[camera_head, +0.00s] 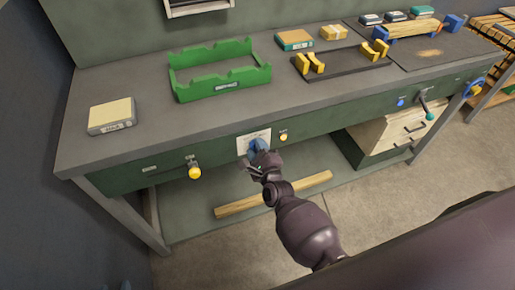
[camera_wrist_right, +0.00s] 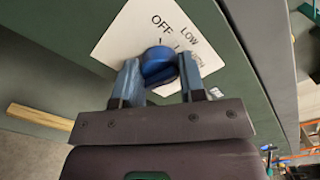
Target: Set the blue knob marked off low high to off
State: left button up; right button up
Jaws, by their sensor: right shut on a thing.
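The blue knob (camera_head: 258,146) sits on a white label plate (camera_head: 245,143) on the green front of the workbench. In the right wrist view the knob (camera_wrist_right: 158,66) is between the two fingers of my right gripper (camera_wrist_right: 160,82), which is shut on it. The white plate (camera_wrist_right: 128,38) shows OFF and LOW, with further lettering partly hidden behind a finger. A small dark mark shows at the knob's edge, near OFF. I cannot tell the exact setting. My left gripper is not in view.
A yellow knob (camera_head: 194,172) and a small orange knob (camera_head: 283,137) are on the same bench front. A green tray (camera_head: 215,84) and a boxed block (camera_head: 111,117) stand on the bench top. A wooden bar (camera_head: 235,208) lies on the lower shelf.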

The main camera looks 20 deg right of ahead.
jog(key=n+p, duration=0.1)
jog(key=n, duration=0.4)
jog(key=shift+n, duration=0.3)
jog(key=n, duration=0.4)
jog(key=shift+p, duration=0.3)
jog(key=shift+n, duration=0.4)
jog(key=shift+f, duration=0.1)
jog(key=o, duration=0.9)
